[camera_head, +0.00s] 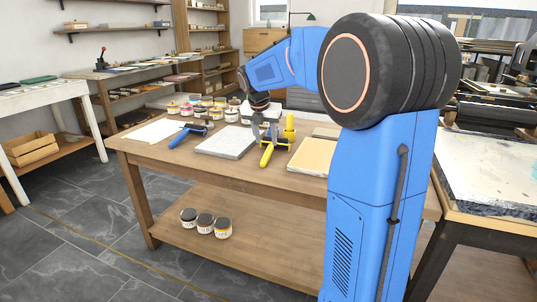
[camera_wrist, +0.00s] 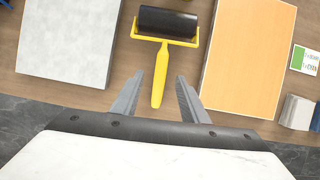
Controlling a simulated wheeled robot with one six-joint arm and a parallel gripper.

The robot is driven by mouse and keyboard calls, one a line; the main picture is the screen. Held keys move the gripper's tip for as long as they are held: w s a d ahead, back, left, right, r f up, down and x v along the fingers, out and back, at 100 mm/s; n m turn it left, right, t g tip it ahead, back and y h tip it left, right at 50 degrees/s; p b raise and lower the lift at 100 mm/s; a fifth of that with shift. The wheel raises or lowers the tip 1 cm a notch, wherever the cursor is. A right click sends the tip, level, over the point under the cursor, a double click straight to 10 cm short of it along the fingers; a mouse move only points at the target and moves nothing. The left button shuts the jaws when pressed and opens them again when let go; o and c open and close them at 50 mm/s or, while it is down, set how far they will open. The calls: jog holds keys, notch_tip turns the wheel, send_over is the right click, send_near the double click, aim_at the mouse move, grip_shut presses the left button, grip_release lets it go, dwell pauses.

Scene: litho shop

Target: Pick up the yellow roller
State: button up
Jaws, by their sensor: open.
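The yellow roller (camera_wrist: 161,58) lies on the wooden table between a grey slab and an orange-topped board. Its black cylinder points away from me and its yellow handle points toward my gripper in the wrist view. My gripper (camera_wrist: 166,85) is open, with the end of the handle between its two fingers in that view. I cannot tell the height gap between fingers and handle. In the head view the yellow roller (camera_head: 267,154) shows on the table, with my gripper (camera_head: 264,128) just above and beside it.
The grey slab (camera_wrist: 68,42) lies left of the roller and the orange board (camera_wrist: 248,55) lies right. A blue-handled roller (camera_head: 184,134) and several ink jars (camera_head: 203,107) are farther left and back. Several jars (camera_head: 205,222) stand on the lower shelf.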

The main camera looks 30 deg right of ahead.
aim_at(268, 150)
jog(key=shift+x, duration=2.9)
jog(key=shift+s+a, duration=0.15)
grip_shut()
